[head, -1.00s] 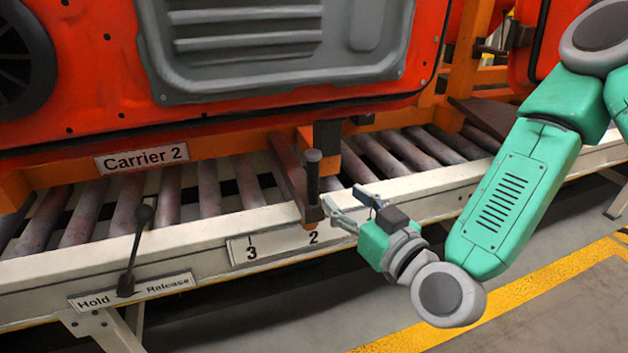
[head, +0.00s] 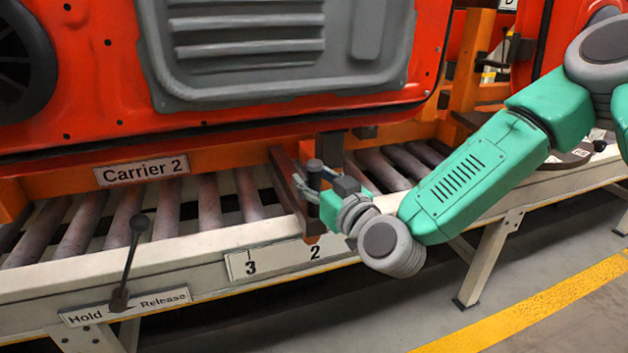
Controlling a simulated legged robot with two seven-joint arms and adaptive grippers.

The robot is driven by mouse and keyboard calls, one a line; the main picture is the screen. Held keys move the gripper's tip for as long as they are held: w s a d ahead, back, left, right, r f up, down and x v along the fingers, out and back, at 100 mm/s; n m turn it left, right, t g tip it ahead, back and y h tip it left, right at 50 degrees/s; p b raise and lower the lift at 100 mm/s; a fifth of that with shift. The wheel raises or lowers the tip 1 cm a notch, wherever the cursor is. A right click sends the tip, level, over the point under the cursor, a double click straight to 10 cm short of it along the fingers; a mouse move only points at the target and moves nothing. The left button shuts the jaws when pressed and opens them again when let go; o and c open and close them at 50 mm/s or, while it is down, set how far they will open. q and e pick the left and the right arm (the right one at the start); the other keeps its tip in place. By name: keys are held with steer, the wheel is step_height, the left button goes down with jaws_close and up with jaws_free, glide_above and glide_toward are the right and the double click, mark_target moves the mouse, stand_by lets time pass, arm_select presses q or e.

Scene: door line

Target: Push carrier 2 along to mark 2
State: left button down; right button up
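Carrier 2 is an orange frame bearing a red door panel with a grey inner part; its white label (head: 141,170) reads "Carrier 2". It stands on the roller line. A dark upright handle (head: 314,176) rises at the carrier's near edge. Below it, a small orange pointer (head: 311,239) sits just above the "2" on the white mark plate (head: 285,260), right of the "3". My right gripper (head: 309,182) is at the handle, its fingers spread with the handle between them; firm contact cannot be made out. My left gripper is not in view.
A black lever (head: 130,262) stands at the Hold/Release plate (head: 128,305) on the rail, its knob leaning right. Bare rollers (head: 385,170) lie right of the handle. Another red door on an orange frame (head: 470,70) stands farther right. A yellow floor line (head: 545,305) runs at lower right.

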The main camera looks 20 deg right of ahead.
jaws_close()
steer(key=shift+w+d+p, duration=0.1)
steer(key=shift+d+p, duration=0.4)
steer(key=shift+p, duration=0.1)
steer(key=shift+d, duration=0.15)
steer(key=shift+o, duration=0.5)
jaws_free()
steer(key=shift+d, duration=0.2)
steer(key=shift+s, duration=0.45)
steer(key=v, duration=0.6)
steer(key=shift+s+d+f, duration=0.2)
steer(key=shift+s+d, duration=0.1)
steer(key=shift+d, duration=0.1)
